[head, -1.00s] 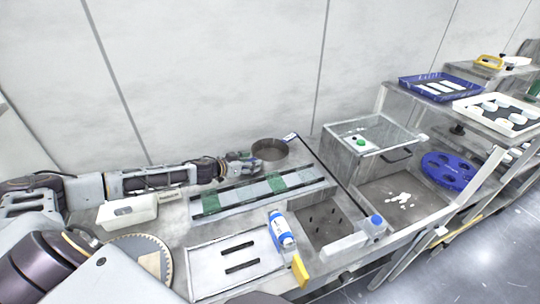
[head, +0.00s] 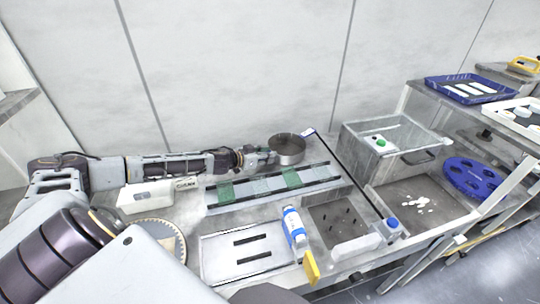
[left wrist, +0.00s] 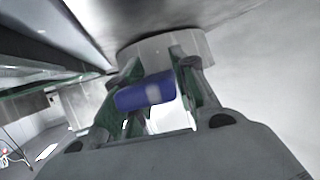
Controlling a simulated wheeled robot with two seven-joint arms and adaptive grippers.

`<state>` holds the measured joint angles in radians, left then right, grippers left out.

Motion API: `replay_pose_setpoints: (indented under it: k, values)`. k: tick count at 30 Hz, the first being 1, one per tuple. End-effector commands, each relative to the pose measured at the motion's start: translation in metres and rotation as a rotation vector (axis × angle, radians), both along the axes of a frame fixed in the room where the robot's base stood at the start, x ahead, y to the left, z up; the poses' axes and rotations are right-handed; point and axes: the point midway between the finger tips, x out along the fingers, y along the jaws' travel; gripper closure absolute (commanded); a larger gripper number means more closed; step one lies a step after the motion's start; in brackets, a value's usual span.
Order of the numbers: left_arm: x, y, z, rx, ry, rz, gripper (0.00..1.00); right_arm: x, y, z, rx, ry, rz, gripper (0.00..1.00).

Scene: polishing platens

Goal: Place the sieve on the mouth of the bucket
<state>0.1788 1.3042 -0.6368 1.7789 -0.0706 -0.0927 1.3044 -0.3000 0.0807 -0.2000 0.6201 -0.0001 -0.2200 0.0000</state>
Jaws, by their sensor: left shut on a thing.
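The sieve (head: 288,150), a round grey metal pan with a dark inside, is by the back wall, beyond the striped rail. My left gripper (head: 266,156) is at its left side. In the left wrist view the fingers (left wrist: 152,92) are shut around a short blue grip (left wrist: 146,92) with a pale patch, which I take to be the sieve's handle. A pale rounded body (left wrist: 170,48) is just beyond the fingertips, under a wide dark surface. I cannot make out the bucket as a separate thing; whether it is under the sieve is hidden. My right gripper is not in view.
The striped green and grey rail (head: 262,186) lies in front of the sieve. A white box (head: 146,197) stands under my left arm. A bottle with a blue label (head: 293,226) stands nearer. A clear-walled tank (head: 397,135) is at the right, with a blue holed disc (head: 471,178) beyond.

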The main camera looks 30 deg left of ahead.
Motion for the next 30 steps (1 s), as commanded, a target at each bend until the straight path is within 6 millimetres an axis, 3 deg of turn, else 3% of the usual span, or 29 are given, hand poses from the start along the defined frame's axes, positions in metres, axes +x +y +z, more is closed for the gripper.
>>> replay_pose_setpoints:
  k: [21, 30]
  values:
    - [0.001, 0.0, 0.082, 0.002, -0.005, -0.001, 1.0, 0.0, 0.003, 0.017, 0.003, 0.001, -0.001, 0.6]
    - [0.001, 0.0, 0.097, 0.001, -0.002, -0.001, 1.0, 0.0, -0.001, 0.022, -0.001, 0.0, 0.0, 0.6]
